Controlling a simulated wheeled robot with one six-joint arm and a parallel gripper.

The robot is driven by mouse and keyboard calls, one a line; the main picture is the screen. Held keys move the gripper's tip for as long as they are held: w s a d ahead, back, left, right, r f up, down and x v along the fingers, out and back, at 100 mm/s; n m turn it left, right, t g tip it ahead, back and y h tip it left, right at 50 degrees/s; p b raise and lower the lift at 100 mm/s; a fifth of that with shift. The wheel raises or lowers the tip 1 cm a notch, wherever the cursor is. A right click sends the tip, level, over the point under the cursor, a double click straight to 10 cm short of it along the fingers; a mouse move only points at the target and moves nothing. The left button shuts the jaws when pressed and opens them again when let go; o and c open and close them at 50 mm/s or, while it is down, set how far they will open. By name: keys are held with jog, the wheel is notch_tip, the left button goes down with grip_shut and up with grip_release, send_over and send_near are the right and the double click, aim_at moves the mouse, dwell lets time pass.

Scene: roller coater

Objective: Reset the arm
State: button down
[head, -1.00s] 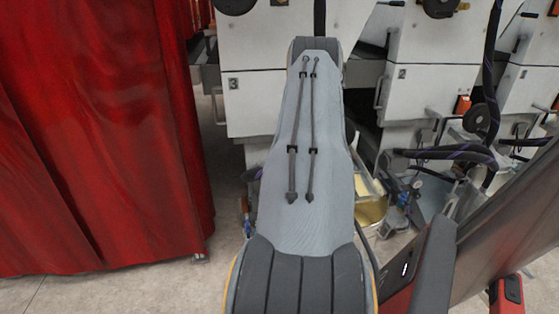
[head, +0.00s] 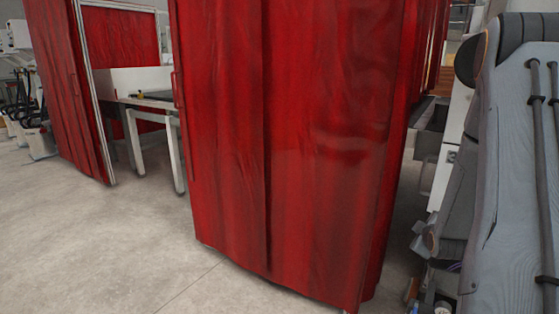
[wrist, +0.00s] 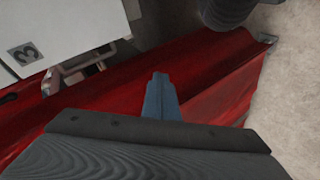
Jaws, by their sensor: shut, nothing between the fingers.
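My gripper (wrist: 160,80) shows in the wrist view as a narrow blue-grey pair of fingers, shut with nothing between them. It points toward a red curtain (wrist: 210,85), with no visible contact. My grey arm stands at the right edge of the head view; its gripper is not visible there.
The red curtain (head: 280,140) fills the middle of the head view, close to my arm. A white cabinet marked 3 (wrist: 60,25) is at upper left in the wrist view. A table (head: 150,103) stands behind at left. Grey floor (head: 90,230) is clear at lower left.

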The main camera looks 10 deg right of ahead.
jog(key=s+a+r+m+g+y, duration=0.1)
jog(key=s+a+r+g, duration=0.1)
jog(key=a, duration=0.7)
jog(key=s+a+r+m+g+y, duration=0.1)
jog(key=s+a+r+g+y, duration=0.15)
jog(key=a, duration=0.75)
jog(key=s+a+r+m+g+y, duration=0.1)
jog(key=s+a+r+m, duration=0.15)
jog(key=a, duration=0.65)
jog(key=s+a+r+m+g+y, duration=0.1)
jog(key=s+a+r+g, duration=0.2)
jog(key=s+a, duration=0.6)
jog(key=s+a+r+m+g+y, duration=0.1)
jog(key=s+a+r+g, duration=0.2)
jog(key=s+a, duration=0.6)
jog(key=s+d+r+p, duration=0.2)
jog(key=d+r+p, duration=0.3)
jog(key=p, duration=0.7)
jog(key=shift+d+r+h, duration=0.2)
jog(key=shift+d+h, duration=0.15)
jog(key=shift+d, duration=0.15)
jog(key=shift+s+m+t, duration=0.1)
jog(key=shift+m+t, duration=0.15)
jog(key=shift+m, duration=0.1)
